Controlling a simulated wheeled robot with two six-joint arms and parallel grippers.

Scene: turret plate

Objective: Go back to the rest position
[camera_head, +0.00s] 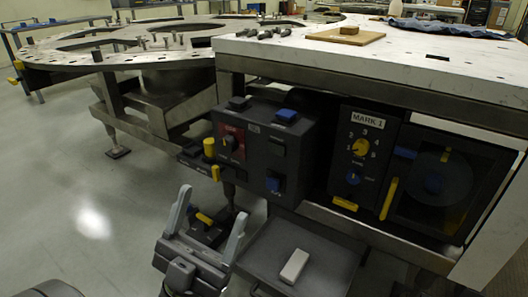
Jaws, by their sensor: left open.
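My left gripper (212,204) is in the lower middle of the head view. Its two light grey fingers point up and are spread wide apart. I see nothing held between them. Behind the gap is a dark fixture with a yellow bar (204,218), and I cannot tell how far it is from the fingers. My right gripper is not in view.
A dark control panel (250,151) with knobs and a "MARK 1" panel (359,160) sit under the white table (470,72). A round metal turret plate (68,62) stands behind left. A white block (294,265) lies on a dark box. Floor at left is clear.

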